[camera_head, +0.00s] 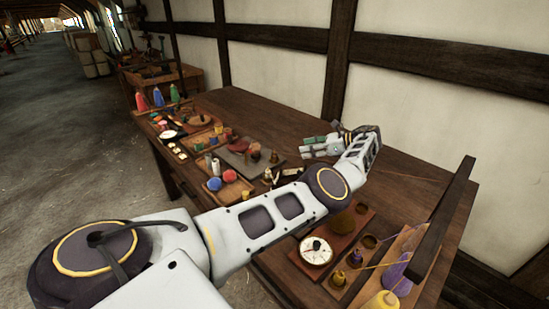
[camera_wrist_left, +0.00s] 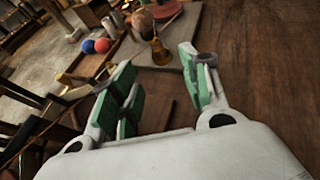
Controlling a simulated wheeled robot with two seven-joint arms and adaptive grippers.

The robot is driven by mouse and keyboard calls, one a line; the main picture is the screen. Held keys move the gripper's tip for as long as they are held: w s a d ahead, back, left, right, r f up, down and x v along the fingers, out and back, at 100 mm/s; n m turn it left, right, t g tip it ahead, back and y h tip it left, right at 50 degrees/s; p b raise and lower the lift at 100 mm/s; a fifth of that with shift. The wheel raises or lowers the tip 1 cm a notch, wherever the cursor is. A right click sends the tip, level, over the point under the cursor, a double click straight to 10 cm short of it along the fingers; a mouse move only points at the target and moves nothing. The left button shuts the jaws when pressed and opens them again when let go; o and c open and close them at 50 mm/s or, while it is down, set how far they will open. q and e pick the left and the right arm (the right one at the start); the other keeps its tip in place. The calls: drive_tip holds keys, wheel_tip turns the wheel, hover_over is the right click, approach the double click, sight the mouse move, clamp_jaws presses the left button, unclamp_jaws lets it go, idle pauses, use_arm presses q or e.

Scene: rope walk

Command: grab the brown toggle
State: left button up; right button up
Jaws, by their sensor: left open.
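My left gripper (camera_head: 313,146) is above the far right part of the bench, its green-padded fingers open and apart. In the left wrist view, the left gripper (camera_wrist_left: 157,62) has nothing held between its fingers. Beyond the gap stands a small brass bell-shaped piece (camera_wrist_left: 160,52). Behind it, a small brown upright piece (camera_wrist_left: 145,22) stands on a grey board; I cannot tell whether this is the brown toggle. In the head view, small brown pieces (camera_head: 274,158) stand on the grey board (camera_head: 236,162), left of the gripper. My right gripper is not in view.
The wooden bench (camera_head: 245,105) runs along the wall. A tray with a red ball (camera_head: 229,176) and a blue ball (camera_head: 214,184) lies at the near edge. A white dial (camera_head: 316,251) and a dark upright beam (camera_head: 440,220) are nearer. The bench's wall side is largely bare.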

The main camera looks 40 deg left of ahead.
sight(274, 157)
use_arm(q)
drive_tip(key=p+x, duration=0.1)
drive_tip(key=x, duration=0.6)
drive_tip(key=shift+s+a, duration=0.1)
drive_tip(key=shift+s+a+f, duration=0.1)
drive_tip(key=shift+a+f, duration=0.05)
drive_tip(key=shift+a, duration=0.15)
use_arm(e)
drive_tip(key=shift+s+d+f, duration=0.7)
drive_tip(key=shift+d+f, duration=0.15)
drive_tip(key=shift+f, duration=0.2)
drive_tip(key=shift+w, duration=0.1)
